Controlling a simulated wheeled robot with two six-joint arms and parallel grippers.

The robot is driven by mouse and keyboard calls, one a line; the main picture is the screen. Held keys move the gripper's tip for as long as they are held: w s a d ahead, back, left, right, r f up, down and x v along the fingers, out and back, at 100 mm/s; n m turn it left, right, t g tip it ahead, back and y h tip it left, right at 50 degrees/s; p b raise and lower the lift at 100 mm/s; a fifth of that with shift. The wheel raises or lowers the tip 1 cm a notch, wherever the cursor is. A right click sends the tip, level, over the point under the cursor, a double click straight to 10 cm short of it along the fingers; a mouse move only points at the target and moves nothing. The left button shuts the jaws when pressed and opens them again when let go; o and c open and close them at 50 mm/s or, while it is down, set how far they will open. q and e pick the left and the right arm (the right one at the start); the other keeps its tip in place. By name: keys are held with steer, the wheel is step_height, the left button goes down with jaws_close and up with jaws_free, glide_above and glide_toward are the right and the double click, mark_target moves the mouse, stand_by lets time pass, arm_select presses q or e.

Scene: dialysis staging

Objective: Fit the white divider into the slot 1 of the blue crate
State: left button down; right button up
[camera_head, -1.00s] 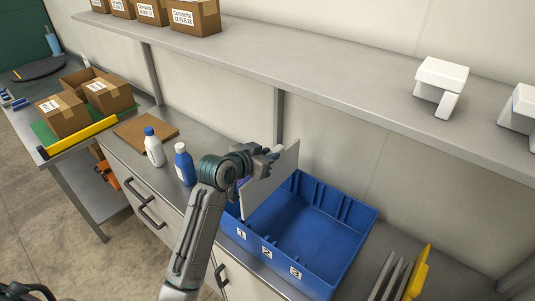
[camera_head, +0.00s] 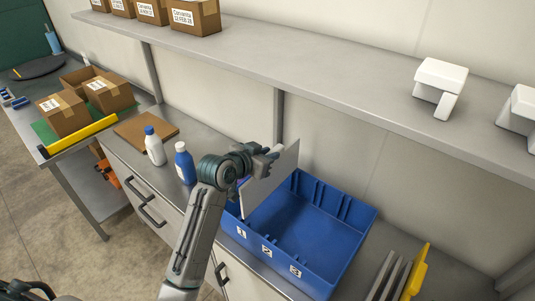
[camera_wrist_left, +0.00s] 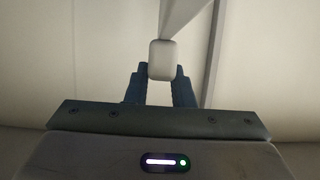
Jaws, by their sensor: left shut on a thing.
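The white divider (camera_head: 270,184) is a flat upright panel, held over the left end of the blue crate (camera_head: 320,248) near the label 1. My left gripper (camera_head: 268,160) is shut on the divider's upper edge. The left wrist view shows the divider's grip end (camera_wrist_left: 162,60) between the two dark fingers (camera_wrist_left: 161,85). The crate is open and its visible floor is empty. Its front wall carries labels 1, 2 and 3, and ribs line its back wall. Whether the divider's lower edge is inside slot 1 is hidden. My right gripper does not show.
A blue bottle (camera_head: 185,164) and a white bottle (camera_head: 154,147) stand left of the crate. Grey panels (camera_head: 388,277) and a yellow piece (camera_head: 416,272) stand at its right. A metal shelf (camera_head: 330,84) runs above the counter.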

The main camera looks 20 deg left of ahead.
mark_target(267, 196)
arm_select(q)
steer(key=shift+p, duration=0.3)
steer(key=shift+f+b, duration=0.35)
steer(key=shift+f, duration=0.2)
stand_by(0.3)
steer(key=shift+f+b, duration=0.8)
steer(key=shift+f, duration=0.65)
steer(key=shift+f+b, duration=0.85)
steer(key=shift+f, duration=0.7)
steer(key=shift+f+b, duration=1.1)
steer(key=shift+f, duration=0.8)
steer(key=shift+f+b, duration=1.25)
steer(key=shift+f, duration=0.8)
steer(key=c, duration=1.2)
jaws_free()
steer(key=shift+o, duration=0.2)
steer(key=shift+s, duration=0.1)
